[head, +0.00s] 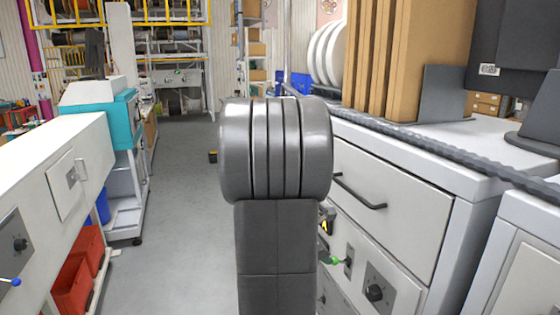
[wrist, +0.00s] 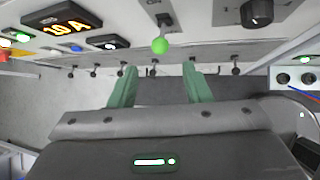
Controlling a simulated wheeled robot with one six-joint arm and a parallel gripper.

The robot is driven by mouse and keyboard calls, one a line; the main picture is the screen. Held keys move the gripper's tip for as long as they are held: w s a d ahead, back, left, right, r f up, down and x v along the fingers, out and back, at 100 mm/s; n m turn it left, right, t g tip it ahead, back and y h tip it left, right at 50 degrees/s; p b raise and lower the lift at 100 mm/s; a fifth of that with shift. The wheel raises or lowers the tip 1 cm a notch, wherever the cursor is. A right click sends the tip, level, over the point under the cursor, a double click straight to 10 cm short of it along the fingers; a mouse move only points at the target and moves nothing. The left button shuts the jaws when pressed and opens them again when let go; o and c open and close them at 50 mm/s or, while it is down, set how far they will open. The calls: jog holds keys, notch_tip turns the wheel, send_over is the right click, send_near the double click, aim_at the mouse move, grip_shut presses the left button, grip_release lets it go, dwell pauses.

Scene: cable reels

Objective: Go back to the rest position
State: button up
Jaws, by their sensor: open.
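My gripper (wrist: 159,72) shows in the wrist view with two green fingers spread apart and nothing between them. A toggle with a green ball tip (wrist: 160,45) is on a pale panel just beyond the fingertips; I cannot tell whether anything touches it. In the head view my own dark arm stands upright in the middle and hides the gripper. A green-tipped toggle (head: 336,261) sticks out from the grey cabinet front just right of the arm.
The grey cabinet (head: 395,190) with a drawer handle and a black knob (head: 375,293) stands close on the right. A white machine (head: 50,175) lines the left. An orange-lit display (wrist: 68,24) is on the panel.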

aim_at(333, 264)
jog(key=b+x, duration=0.2)
jog(key=x, duration=0.8)
jog(key=shift+d+f, duration=0.15)
jog(key=shift+f, duration=0.3)
jog(key=shift+w+f+h+b, duration=0.15)
jog(key=shift+h+b, duration=0.15)
jog(key=shift+b, duration=0.3)
jog(key=shift+t+b, duration=0.3)
jog(key=shift+b, duration=0.55)
notch_tip(333, 264, down, 4)
jog(key=n+t+h+b, duration=0.1)
jog(key=t+h+b, duration=0.1)
jog(key=h+b, duration=0.2)
jog(key=t+h+b, duration=0.2)
jog(key=h+b, duration=0.2)
jog(key=b, duration=0.5)
jog(key=shift+f+n, duration=0.15)
jog(key=shift+n, duration=0.25)
jog(key=v, duration=0.3)
jog(key=shift+r, duration=0.3)
